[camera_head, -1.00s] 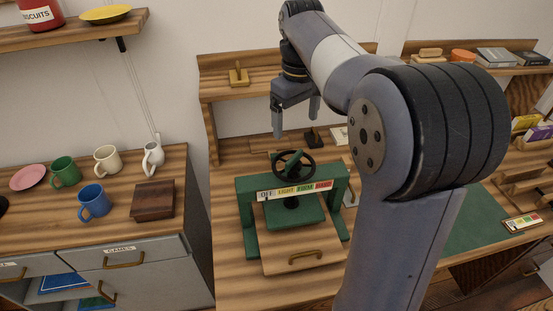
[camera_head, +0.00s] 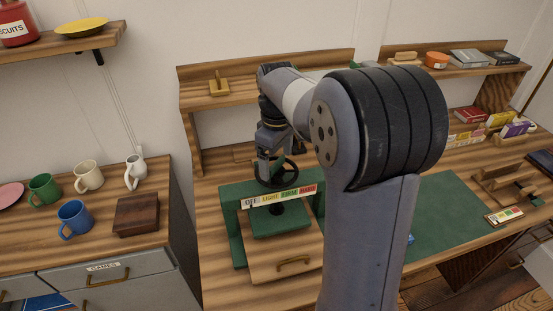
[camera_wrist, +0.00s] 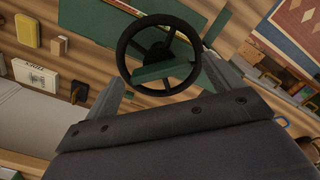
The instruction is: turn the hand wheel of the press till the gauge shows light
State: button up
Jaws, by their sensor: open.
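The green press (camera_head: 232,222) stands on the wooden bench, with a black hand wheel (camera_head: 292,181) on top. A gauge strip (camera_head: 280,196) on its front beam reads OFF, LIGHT, FIRM and HARD; I cannot make out a pointer on it. My gripper (camera_head: 270,160) is open, pointing down just above the wheel. My arm hides part of the press's right side.
A wooden board with a handle (camera_head: 295,263) lies under the press plate. A brown box (camera_head: 137,214) and several mugs stand on the left counter. A green mat (camera_head: 440,215) covers the bench to the right. A shelf (camera_head: 200,100) runs behind.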

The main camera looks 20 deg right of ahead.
jog(key=shift+f, duration=0.35)
jog(key=shift+c, duration=0.5)
jog(key=c, duration=0.9)
